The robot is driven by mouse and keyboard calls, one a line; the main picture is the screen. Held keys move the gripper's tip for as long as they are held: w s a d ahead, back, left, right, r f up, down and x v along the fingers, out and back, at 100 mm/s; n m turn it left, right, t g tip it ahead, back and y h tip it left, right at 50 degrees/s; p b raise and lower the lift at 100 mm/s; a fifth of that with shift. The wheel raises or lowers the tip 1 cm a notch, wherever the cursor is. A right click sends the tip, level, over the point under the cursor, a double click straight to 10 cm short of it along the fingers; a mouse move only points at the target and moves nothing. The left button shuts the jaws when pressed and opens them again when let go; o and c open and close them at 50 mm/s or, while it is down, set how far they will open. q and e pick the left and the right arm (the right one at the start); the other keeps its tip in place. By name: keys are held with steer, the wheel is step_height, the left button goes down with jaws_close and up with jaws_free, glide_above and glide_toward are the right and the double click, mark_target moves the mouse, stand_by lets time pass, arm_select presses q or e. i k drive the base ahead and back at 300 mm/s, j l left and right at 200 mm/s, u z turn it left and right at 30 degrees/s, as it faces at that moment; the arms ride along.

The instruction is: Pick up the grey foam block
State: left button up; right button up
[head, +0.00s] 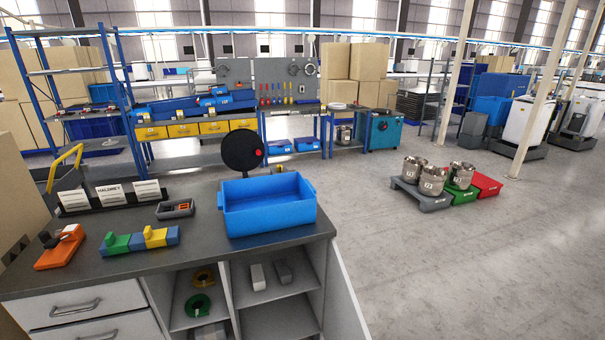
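Two upright blocks stand on the upper right shelf inside the grey workbench (240,247). One is a darker grey block (283,271), and to its left is a paler, whitish-grey block (258,276). The darker one fits the grey foam block best, but I cannot tell its material. The two stand side by side under the worktop, and the shelf is open at the front. Neither of my grippers shows in the head view.
On the worktop are a blue bin (267,208), a small grey tray (175,208), colored blocks (140,239) and an orange tool (60,246).

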mark_target(282, 270)
steer(key=i+l+u, duration=0.35)
steer(key=l, duration=0.45)
steer(key=l+u, duration=0.35)
steer(key=l, duration=0.45)
steer(key=l+u, duration=0.35)
steer(key=l, duration=0.5)
